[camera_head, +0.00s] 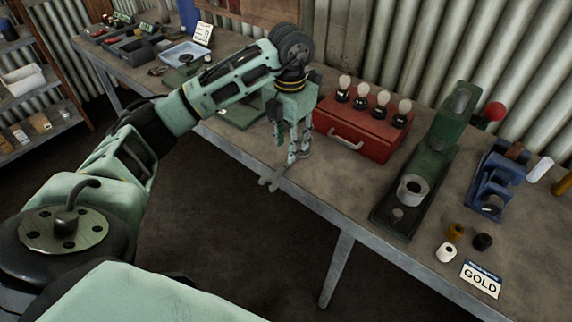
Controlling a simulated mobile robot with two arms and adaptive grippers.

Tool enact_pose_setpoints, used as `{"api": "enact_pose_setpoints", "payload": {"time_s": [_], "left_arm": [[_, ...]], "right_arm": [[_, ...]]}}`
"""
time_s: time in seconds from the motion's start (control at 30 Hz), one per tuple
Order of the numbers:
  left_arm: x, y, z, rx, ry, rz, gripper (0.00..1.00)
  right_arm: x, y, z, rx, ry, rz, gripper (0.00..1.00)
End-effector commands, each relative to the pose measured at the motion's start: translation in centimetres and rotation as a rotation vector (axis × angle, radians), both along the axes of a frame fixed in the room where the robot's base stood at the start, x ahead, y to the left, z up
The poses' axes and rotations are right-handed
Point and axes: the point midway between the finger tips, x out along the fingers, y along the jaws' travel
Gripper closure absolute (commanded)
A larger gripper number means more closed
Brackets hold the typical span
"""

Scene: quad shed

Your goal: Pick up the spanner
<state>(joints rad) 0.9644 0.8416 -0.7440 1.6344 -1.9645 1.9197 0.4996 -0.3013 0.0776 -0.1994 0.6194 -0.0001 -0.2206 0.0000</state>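The grey metal spanner (272,180) shows at the front edge of the long workbench, below my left gripper. Its open jaw points to the lower left, by the bench edge. Its other end runs up to the right, partly hidden behind the gripper's fingers. My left gripper (291,154) points down from above, with its fingertips at the spanner's shaft. I cannot tell whether the fingers are closed on it or whether the spanner touches the bench. My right gripper is not in view.
A red case (357,134) with several bulbs on top stands just right of my gripper. Further right are a dark green machine (432,160), a blue tool (492,185) and a "GOLD" card (481,280). A blue tray (186,53) lies further left.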

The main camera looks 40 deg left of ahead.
Motion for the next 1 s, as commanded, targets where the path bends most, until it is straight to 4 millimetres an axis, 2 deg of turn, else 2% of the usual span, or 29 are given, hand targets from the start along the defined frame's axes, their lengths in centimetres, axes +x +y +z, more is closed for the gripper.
{"api": "enact_pose_setpoints", "payload": {"time_s": [0.27,0.4,0.7,1.0], "left_arm": [[0.2,0.1,-3.5,-0.003,0.006,0.0,0.64],[0.3,0.1,-5.4,-0.003,0.002,0.0,0.64],[0.4,0.1,-6.1,-0.003,-0.001,-0.002,0.64],[0.4,0.1,-6.0,-0.002,-0.001,-0.002,0.89]], "right_arm": [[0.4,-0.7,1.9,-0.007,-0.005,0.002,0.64],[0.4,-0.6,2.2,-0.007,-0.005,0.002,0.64],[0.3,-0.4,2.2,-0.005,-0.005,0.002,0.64],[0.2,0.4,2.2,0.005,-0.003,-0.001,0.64]]}}
